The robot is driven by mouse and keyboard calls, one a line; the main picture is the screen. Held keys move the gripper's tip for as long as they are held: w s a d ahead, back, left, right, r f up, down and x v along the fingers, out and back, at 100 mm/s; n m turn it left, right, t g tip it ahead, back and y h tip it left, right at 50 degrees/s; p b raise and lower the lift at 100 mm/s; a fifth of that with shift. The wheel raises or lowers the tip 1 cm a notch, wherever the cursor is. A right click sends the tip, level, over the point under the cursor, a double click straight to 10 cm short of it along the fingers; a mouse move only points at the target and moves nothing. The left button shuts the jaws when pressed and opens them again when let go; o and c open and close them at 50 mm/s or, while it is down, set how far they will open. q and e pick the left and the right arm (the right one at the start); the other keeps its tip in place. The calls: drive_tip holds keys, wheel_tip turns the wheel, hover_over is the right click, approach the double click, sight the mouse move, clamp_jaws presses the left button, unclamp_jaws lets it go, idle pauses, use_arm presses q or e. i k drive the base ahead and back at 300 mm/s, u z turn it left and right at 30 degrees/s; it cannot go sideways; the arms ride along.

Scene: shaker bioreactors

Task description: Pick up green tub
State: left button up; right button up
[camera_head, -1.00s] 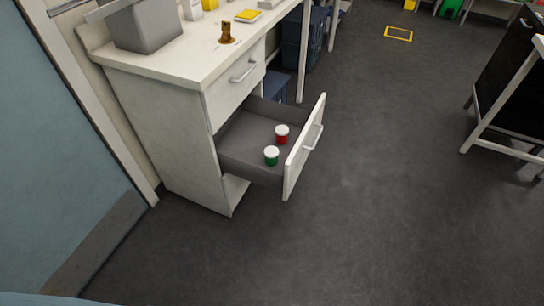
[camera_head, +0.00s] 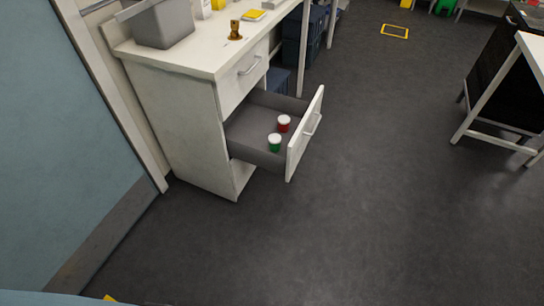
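The green tub (camera_head: 274,143) has a white lid and stands upright in the open lower drawer (camera_head: 250,128) of a white cabinet, near the drawer's front panel. A red tub (camera_head: 284,123) with a white lid stands just behind it in the same drawer. The two tubs look apart. Neither of my grippers shows in this view.
The white cabinet (camera_head: 195,130) has a shut upper drawer and a grey bin (camera_head: 163,22) on top. A teal door (camera_head: 60,140) is on the left. A white-framed table (camera_head: 500,95) stands at the right. The dark floor (camera_head: 360,200) between is clear.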

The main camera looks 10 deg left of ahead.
sight(274, 139)
drive_tip(key=u, duration=1.3)
drive_tip(key=i, duration=0.85)
drive_tip(key=z, duration=0.15)
